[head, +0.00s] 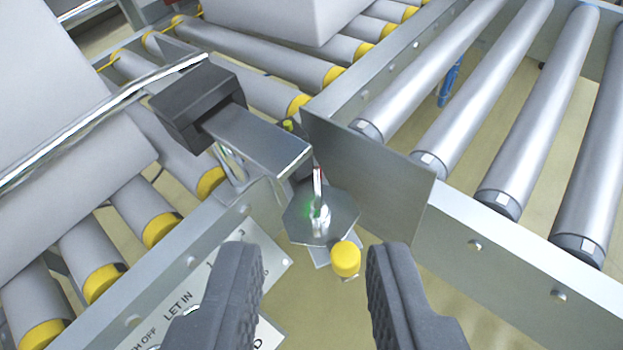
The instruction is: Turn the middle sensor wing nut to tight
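My gripper (314,250) is open, its two dark ridged fingers pointing up from the bottom of the view, with nothing between them touching either finger. Just beyond the fingertips is a dark metal sensor plate (335,222) with a thin red and white upright piece (318,188) and a green glow at its foot. A yellow knob (345,258) sits at the plate's near edge, closer to the right finger. I cannot tell for certain which part is the wing nut or how tight it is. A metal bracket arm (258,140) with a black clamp (197,105) stands behind.
A label plate (262,262) with partly readable text lies on the left rail. A flat metal plate (370,185) stands right of the sensor. Roller conveyors (450,95) run on both sides, with large grey boxes (60,130) at left and top. A chrome rail (100,120) crosses the left.

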